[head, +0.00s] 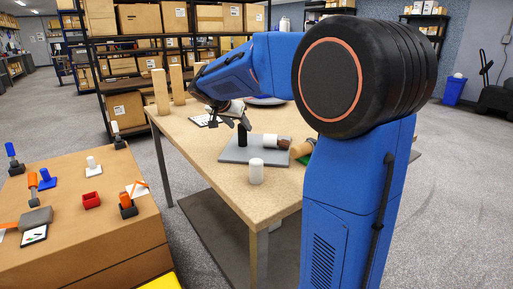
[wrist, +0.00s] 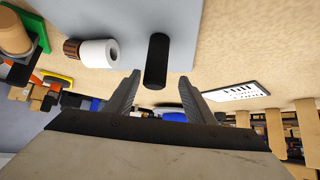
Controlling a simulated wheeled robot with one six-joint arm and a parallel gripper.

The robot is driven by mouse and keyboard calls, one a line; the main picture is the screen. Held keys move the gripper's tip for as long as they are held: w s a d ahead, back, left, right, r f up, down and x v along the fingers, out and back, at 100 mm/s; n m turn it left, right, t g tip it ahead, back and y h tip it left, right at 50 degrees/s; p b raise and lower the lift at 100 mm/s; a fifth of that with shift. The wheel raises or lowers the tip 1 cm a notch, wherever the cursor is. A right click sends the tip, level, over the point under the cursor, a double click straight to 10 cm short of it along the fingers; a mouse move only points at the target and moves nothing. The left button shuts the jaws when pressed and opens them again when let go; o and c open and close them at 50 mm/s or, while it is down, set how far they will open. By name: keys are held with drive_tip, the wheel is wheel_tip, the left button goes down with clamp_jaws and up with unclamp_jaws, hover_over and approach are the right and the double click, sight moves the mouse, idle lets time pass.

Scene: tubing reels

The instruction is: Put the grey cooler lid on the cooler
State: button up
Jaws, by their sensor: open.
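A flat grey slab (head: 232,155), which looks like the grey lid, lies on the tabletop with an upright black post (head: 242,136) on it. In the wrist view the slab (wrist: 200,25) fills the top middle and the black post (wrist: 157,55) stands out from it. My gripper (head: 237,120) is over the table near the post. In the wrist view my gripper (wrist: 160,78) is open, and the post appears in line with the gap between its fingers. Nothing is held. I cannot make out a cooler for certain; my arm hides part of the table.
A white cylinder (head: 256,172) stands at the table's front edge. Wooden posts (head: 160,90) stand at the back left; a cardboard-coloured block (head: 90,240) carries small items.

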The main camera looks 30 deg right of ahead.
sight(246, 133)
drive_tip(key=shift+s+f+x, duration=0.1)
drive_tip(key=shift+s+x, duration=0.05)
drive_tip(key=shift+x, duration=0.95)
drive_tip(key=shift+s+f+x, duration=0.1)
drive_tip(key=shift+s+x, duration=0.05)
drive_tip(key=shift+x, duration=0.9)
drive_tip(key=shift+s+x, duration=0.15)
drive_tip(key=shift+x, duration=0.95)
clamp_jaws()
